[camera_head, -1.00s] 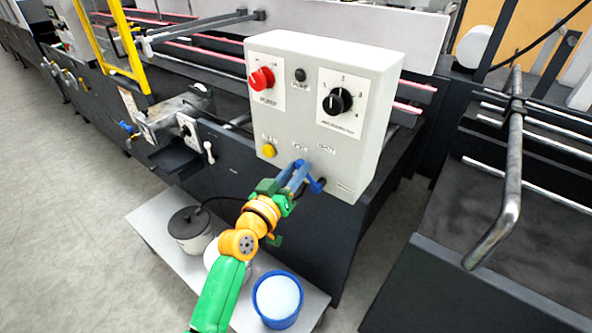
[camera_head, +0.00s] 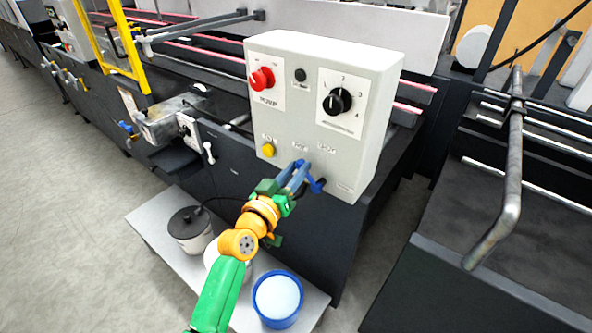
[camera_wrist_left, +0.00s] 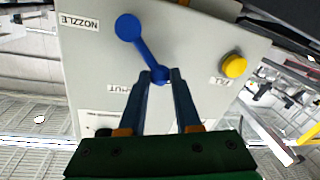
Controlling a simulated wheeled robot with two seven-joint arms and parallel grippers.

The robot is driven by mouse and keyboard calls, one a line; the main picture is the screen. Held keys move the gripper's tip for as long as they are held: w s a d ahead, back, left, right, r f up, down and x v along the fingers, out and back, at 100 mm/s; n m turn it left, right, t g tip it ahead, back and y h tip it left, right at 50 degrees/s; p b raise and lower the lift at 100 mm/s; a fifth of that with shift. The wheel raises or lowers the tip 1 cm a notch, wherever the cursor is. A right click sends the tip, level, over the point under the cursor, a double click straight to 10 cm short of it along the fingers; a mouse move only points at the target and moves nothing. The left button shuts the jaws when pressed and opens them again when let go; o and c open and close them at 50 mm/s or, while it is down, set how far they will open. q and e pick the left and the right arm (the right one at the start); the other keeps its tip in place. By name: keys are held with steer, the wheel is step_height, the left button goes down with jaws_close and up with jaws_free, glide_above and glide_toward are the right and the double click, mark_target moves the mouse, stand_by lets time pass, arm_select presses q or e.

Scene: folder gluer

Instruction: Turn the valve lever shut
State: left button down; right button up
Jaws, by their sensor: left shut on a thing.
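The blue valve lever (camera_head: 317,186) is on the lower front of the light grey control box (camera_head: 385,95). In the left wrist view the lever (camera_wrist_left: 143,48) runs slantwise from a large round end to a smaller end between my fingertips. My left gripper (camera_head: 301,168) is at the lever, and its fingers (camera_wrist_left: 161,76) are shut on that smaller end. In the wrist view the lever's small end lies close to the SHUT label (camera_wrist_left: 124,87), with the NOZZLE label (camera_wrist_left: 78,21) to the left. The fingers hide part of the lever in the head view. My right gripper is out of view.
The box carries a red knob (camera_head: 262,79), a black selector (camera_head: 337,101) and a yellow button (camera_head: 268,150). Below, a white platform (camera_head: 150,221) holds a lidded pot (camera_head: 190,228) and a blue bucket (camera_head: 277,300). A bent metal bar (camera_head: 512,175) stands right. Floor at left is clear.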

arm_select(q)
steer(key=shift+s+d+m, duration=0.1)
steer(key=shift+m, duration=0.2)
stand_by(0.6)
steer(key=m, duration=0.1)
steer(key=s+d+r+m, duration=0.1)
steer(key=m, duration=0.1)
steer(key=shift+d+h, duration=0.1)
steer(key=shift+h, duration=0.2)
steer(key=shift+s+d+r+m+t+h, duration=0.15)
steer(key=shift+s+d+m, duration=0.15)
steer(key=shift+m, duration=0.6)
steer(key=shift+s+d+f+m+t+h, duration=0.15)
steer(key=shift+d+m, duration=0.25)
steer(key=shift+m, duration=0.5)
steer(key=shift+s+d+r+m+t, duration=0.1)
steer(key=shift+s+d+m, duration=0.2)
steer(key=shift+m, duration=0.6)
steer(key=shift+d, duration=0.1)
steer(key=c, duration=0.6)
jaws_free()
steer(key=shift+r, duration=0.1)
steer(key=v, duration=0.7)
steer(key=shift+b, duration=0.35)
